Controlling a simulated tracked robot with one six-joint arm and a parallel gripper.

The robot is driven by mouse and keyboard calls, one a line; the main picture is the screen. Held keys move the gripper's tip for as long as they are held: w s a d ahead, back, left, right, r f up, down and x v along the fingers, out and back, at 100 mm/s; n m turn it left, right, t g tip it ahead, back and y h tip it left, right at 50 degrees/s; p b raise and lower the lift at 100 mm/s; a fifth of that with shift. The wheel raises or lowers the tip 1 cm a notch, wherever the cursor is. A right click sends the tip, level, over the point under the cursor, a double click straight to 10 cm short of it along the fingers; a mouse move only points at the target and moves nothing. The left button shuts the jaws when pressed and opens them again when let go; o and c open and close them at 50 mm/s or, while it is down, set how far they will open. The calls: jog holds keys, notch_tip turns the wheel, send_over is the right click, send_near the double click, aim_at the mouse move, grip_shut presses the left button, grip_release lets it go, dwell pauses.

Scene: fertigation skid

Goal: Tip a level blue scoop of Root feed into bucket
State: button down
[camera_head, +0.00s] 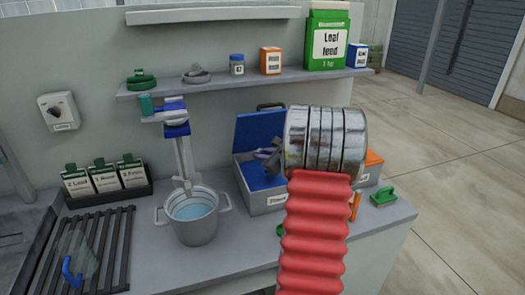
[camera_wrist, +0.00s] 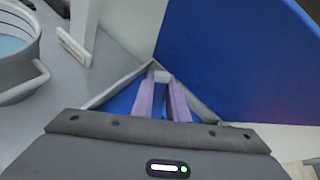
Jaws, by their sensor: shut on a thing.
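The grey metal bucket (camera_head: 184,232) stands on the bench with pale blue water inside; its rim also shows in the wrist view (camera_wrist: 22,94). My gripper (camera_head: 268,160) is over the bin's opening. In the wrist view my gripper (camera_wrist: 162,82) is shut on a small pale thing between the fingertips, which I cannot identify. The bin's interior looks blue below. I cannot make out a blue scoop. Part of the bin is hidden behind my arm.
A stand (camera_head: 183,150) rises behind the bucket. A shelf (camera_head: 215,82) above holds a green-and-white Leaf feed bag (camera_head: 326,42), an orange-and-white box (camera_head: 270,61) and smaller items. A black rack (camera_head: 95,250) and labelled packets (camera_head: 104,178) are at left. A green-handled brush (camera_head: 384,196) lies at right.

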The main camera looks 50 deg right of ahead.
jog(key=shift+f, duration=2.65)
jog(key=shift+s+d, duration=0.1)
